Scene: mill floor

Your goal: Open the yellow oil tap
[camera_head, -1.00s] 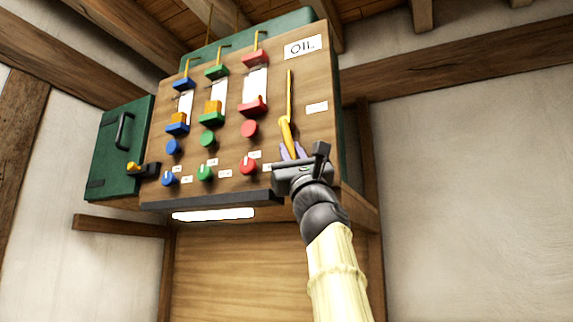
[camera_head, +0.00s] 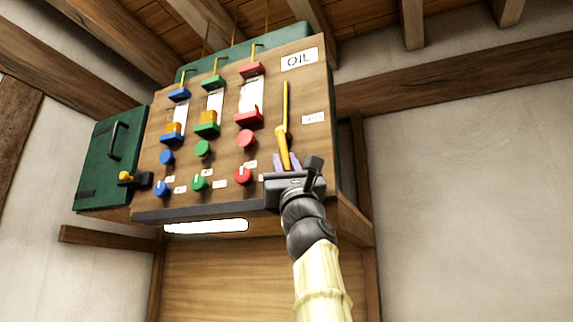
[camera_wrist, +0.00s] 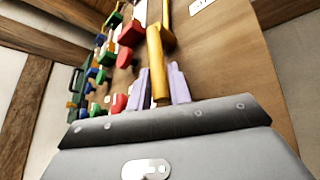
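The yellow oil tap (camera_head: 282,145) is a yellow handle hanging from a thin yellow pipe, near the right side of a wooden panel (camera_head: 235,150) marked OIL. The handle points down, with its lower end a little to the right. My gripper (camera_head: 286,162) reaches up from below. Its two pale purple fingers stand on either side of the handle's lower end and appear shut on it. In the wrist view the tap (camera_wrist: 157,62) runs between the fingers, close to both. The finger contact is small and hard to see exactly.
Blue (camera_head: 166,157), green (camera_head: 203,148) and red (camera_head: 246,139) knobs sit left of the tap, with sight glasses above and dials below. A green door (camera_head: 112,160) is at the far left. A dark ledge (camera_head: 205,212) and a bright lamp (camera_head: 206,226) lie under the panel. The right wall is bare.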

